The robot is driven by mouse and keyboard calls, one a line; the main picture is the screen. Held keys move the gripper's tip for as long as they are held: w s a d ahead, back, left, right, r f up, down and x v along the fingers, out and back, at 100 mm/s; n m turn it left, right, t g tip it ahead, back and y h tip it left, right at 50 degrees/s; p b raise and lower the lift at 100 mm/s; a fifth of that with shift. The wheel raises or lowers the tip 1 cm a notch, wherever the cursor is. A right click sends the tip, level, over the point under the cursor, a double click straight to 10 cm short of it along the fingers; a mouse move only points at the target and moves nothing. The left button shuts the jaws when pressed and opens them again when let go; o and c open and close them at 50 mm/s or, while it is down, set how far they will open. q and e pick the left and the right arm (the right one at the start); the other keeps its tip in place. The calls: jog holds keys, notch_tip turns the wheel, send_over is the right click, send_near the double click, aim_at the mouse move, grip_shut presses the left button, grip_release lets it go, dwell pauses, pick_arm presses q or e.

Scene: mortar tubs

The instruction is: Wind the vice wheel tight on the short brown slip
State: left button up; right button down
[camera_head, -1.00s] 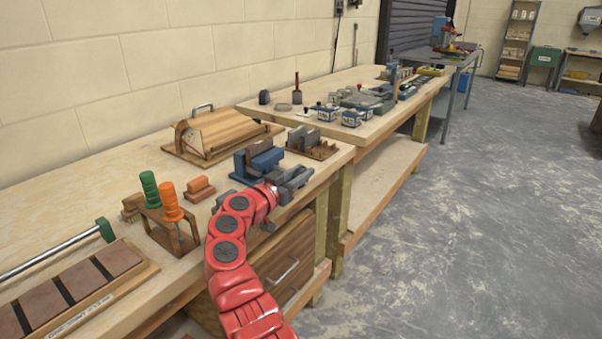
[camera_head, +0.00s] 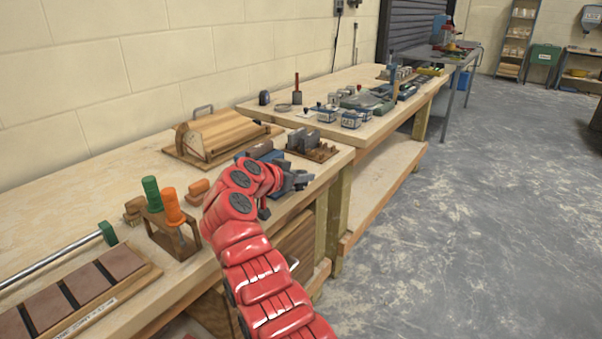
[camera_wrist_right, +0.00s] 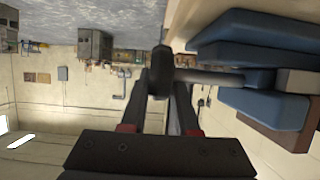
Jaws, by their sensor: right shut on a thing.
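The blue vice (camera_head: 241,157) stands at the bench's front edge, mostly hidden behind my red right arm. In the right wrist view its blue body (camera_wrist_right: 245,60) fills the right side. A brown piece, likely the slip (camera_wrist_right: 272,136), lies along the blue jaw there; its top seems to show in the head view (camera_head: 261,148). My right gripper (camera_wrist_right: 168,88) is shut on the dark vice wheel (camera_wrist_right: 160,68) at the end of the grey screw. In the head view this gripper (camera_head: 290,183) is partly hidden by the arm. My left gripper is not in view.
Orange and green handles (camera_head: 172,205) stand in a wooden rack left of my arm, with a small terracotta block (camera_head: 197,191) behind. A wooden case (camera_head: 215,135) lies behind the vice. A holder with grey blocks (camera_head: 312,146) stands to its right. The floor in front is clear.

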jog(key=shift+w+d+r+g+y+p, duration=0.15)
jog(key=shift+r+g+y+p, duration=0.15)
jog(key=shift+g+p, duration=0.35)
jog(key=shift+f+g+y+p, duration=0.3)
jog(key=shift+g+y+p, duration=0.1)
jog(key=shift+p, duration=0.7)
jog(key=shift+f, duration=0.1)
jog(key=c, duration=0.7)
grip_release()
jog(key=shift+d, duration=0.1)
jog(key=shift+o, duration=0.2)
jog(key=shift+a, duration=0.2)
jog(key=shift+s+a+r, duration=0.35)
jog(key=shift+s+r, duration=0.05)
jog(key=shift+s, duration=0.1)
jog(key=v, duration=1.6)
